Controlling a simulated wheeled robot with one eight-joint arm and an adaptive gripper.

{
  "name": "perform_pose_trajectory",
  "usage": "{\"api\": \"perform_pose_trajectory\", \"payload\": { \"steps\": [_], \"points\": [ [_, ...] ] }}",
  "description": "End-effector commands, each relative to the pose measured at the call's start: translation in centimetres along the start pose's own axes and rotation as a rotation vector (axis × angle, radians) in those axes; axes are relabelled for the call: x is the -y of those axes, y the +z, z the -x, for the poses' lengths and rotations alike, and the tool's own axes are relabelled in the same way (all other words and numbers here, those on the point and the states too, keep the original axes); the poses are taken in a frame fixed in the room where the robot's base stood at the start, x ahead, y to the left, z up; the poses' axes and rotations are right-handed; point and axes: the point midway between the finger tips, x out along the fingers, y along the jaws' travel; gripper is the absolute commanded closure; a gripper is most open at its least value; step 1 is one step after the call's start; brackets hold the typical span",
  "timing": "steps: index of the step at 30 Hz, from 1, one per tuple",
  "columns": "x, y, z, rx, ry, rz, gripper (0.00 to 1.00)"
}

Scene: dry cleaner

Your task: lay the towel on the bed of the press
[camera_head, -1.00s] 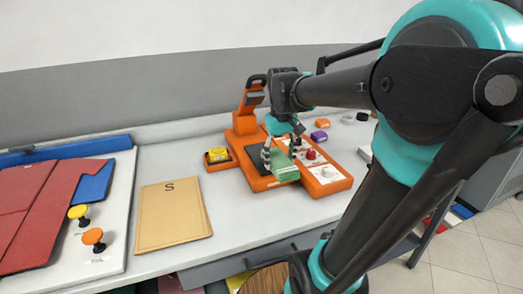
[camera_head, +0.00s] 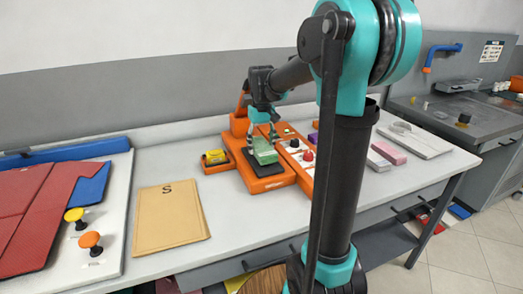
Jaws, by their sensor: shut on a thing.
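The orange press (camera_head: 265,184) stands on the counter, with a dark flat bed (camera_head: 250,160) at its left and a white panel with a red knob (camera_head: 308,155) at its right. The green towel (camera_head: 265,156) is a small folded block over the dark bed. My gripper (camera_head: 263,138) points down and is shut on the towel. I cannot tell whether the towel's underside touches the bed. The press's upright orange part (camera_head: 240,120) at the back is partly hidden behind my arm.
A yellow item in a small orange tray (camera_head: 215,161) sits just left of the press. A tan board marked S (camera_head: 170,217) and a red garment (camera_head: 35,210) lie further left. Pink (camera_head: 389,152) and other blocks lie right of my arm.

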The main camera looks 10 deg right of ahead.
Motion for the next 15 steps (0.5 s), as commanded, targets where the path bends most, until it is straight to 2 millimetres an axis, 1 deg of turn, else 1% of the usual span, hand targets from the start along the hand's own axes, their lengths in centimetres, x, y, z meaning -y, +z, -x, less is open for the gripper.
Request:
{"api": "perform_pose_trajectory", "payload": {
  "steps": [1, 4, 15],
  "points": [
    [0.0, 0.0, -0.8, 0.0, 0.0, 0.0, 0.71],
    [0.0, 0.0, -1.8, 0.0, 0.0, 0.0, 0.71],
    [0.0, 0.0, -2.2, 0.0, 0.0, 0.0, 0.71]
  ]
}}
